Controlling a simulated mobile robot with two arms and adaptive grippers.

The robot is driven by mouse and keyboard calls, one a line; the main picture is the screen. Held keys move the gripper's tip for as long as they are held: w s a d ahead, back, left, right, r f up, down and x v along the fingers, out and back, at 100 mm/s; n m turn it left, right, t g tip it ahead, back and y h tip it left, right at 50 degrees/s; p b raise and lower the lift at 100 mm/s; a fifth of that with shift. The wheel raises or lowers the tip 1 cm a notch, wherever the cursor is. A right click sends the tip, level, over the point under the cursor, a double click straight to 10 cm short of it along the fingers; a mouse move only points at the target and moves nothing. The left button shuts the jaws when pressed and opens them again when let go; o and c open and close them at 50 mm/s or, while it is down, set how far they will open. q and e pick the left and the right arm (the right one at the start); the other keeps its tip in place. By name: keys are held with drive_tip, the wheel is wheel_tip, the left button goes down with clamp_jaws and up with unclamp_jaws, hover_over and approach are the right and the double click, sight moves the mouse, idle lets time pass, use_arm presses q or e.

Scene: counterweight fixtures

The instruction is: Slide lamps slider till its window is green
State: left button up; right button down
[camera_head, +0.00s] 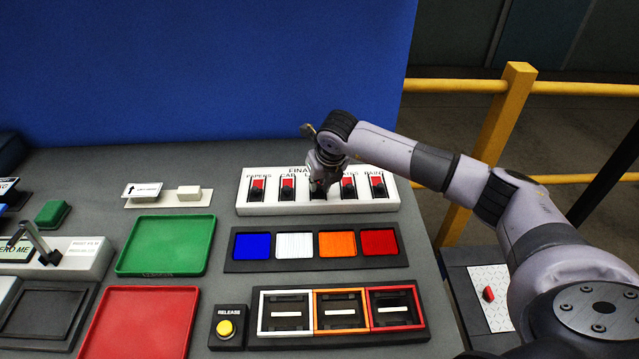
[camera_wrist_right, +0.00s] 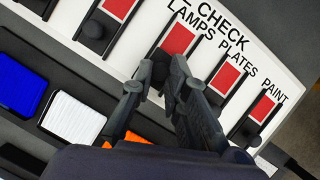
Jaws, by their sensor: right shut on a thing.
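The white slider panel (camera_head: 390,196) stands at the back of the counter, with a row of black-knobbed sliders. In the right wrist view, the lamps slider's window (camera_wrist_right: 179,39) is red and its black knob (camera_wrist_right: 160,66) sits just below it. My right gripper (camera_head: 318,189) reaches down over the middle of the panel and hides most of the lamps slider in the head view. In the right wrist view, its two fingers (camera_wrist_right: 161,74) are closed on the lamps knob. My left gripper is not in view.
Neighbouring plates (camera_wrist_right: 224,78) and paint (camera_wrist_right: 262,108) sliders also show red windows. In front lies a dark tray (camera_head: 232,264) with blue, white, orange and red pads. Green (camera_head: 168,245) and red (camera_head: 140,325) trays lie left. A yellow release button (camera_head: 226,328) sits near the front.

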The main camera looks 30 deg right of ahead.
drive_tip(key=w, duration=0.1)
drive_tip(key=w+d+b, duration=0.1)
drive_tip(key=w+b, duration=0.1)
drive_tip(key=shift+w+d+f, duration=0.15)
drive_tip(key=shift+w+d, duration=0.1)
drive_tip(key=shift+d, duration=0.05)
drive_tip(key=shift+w+d+b, duration=0.15)
drive_tip(key=shift+w+b, duration=0.1)
drive_tip(key=shift+b, duration=0.05)
drive_tip(key=shift+r, duration=0.35)
drive_tip(key=shift+d, duration=0.1)
drive_tip(key=c, duration=1.5)
unclamp_jaws()
drive_tip(key=shift+w+f, duration=0.1)
drive_tip(key=shift+f, duration=0.05)
drive_tip(key=shift+c, duration=0.2)
